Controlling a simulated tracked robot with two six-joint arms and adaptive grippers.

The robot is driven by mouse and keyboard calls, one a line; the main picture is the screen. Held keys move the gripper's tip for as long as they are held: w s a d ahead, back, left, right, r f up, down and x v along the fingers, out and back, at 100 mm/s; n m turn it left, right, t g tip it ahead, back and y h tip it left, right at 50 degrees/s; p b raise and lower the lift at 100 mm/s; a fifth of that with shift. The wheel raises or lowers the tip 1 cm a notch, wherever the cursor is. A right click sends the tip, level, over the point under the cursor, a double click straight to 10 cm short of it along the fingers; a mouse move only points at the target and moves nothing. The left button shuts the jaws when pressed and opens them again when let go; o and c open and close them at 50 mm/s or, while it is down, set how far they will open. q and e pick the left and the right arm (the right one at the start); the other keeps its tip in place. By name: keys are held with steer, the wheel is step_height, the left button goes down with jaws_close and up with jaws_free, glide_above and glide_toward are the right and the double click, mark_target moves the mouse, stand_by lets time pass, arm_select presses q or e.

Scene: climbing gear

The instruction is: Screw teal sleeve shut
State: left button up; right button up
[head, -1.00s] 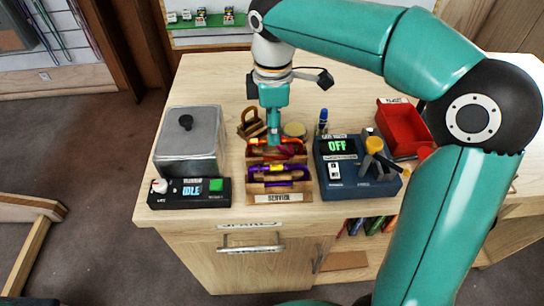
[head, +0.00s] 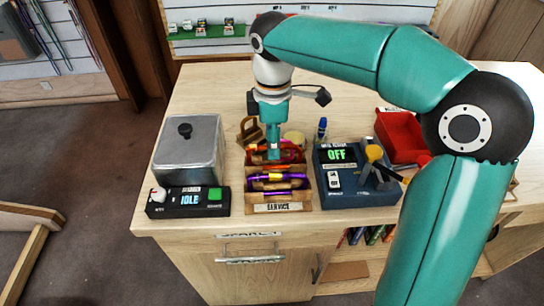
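The wooden service tray (head: 279,209) stands at the front middle of the bench and holds several carabiners. A purple carabiner (head: 292,183) with a yellow part lies in the front slot. Red and orange gear (head: 291,158) shows in the slot behind it. I cannot make out a teal sleeve; my gripper covers part of the rear slot. My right gripper (head: 273,154) points down at the rear slot, with its tips at or just above the red and orange gear. It is too small to tell whether its fingers are open or shut. My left gripper is out of view.
A grey lidded tank (head: 187,146) with an IDLE control box (head: 189,202) stands left of the tray. A blue tester (head: 357,190) reading OFF, with a yellow-knobbed lever, stands right. A red bin (head: 401,139) is behind it. A wooden block (head: 249,131) stands behind the tray.

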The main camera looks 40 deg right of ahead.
steer(key=shift+w+d, duration=0.15)
steer(key=shift+w, duration=0.05)
stand_by(0.5)
steer(key=shift+f, duration=0.2)
steer(key=shift+f+b, duration=0.85)
steer(key=shift+f, duration=0.35)
steer(key=shift+s, duration=0.2)
steer(key=shift+s+a+r+p, duration=0.1)
steer(key=shift+a+r+p, duration=0.05)
steer(key=shift+r+p, duration=0.6)
steer(key=shift+s+a+r+p, duration=0.1)
steer(key=shift+a+r+p, duration=0.05)
steer(key=shift+r+p, duration=0.5)
steer(key=shift+w+d+p, duration=0.5)
steer(key=shift+w+p, duration=0.1)
steer(key=shift+w, duration=0.2)
steer(key=shift+f, duration=0.15)
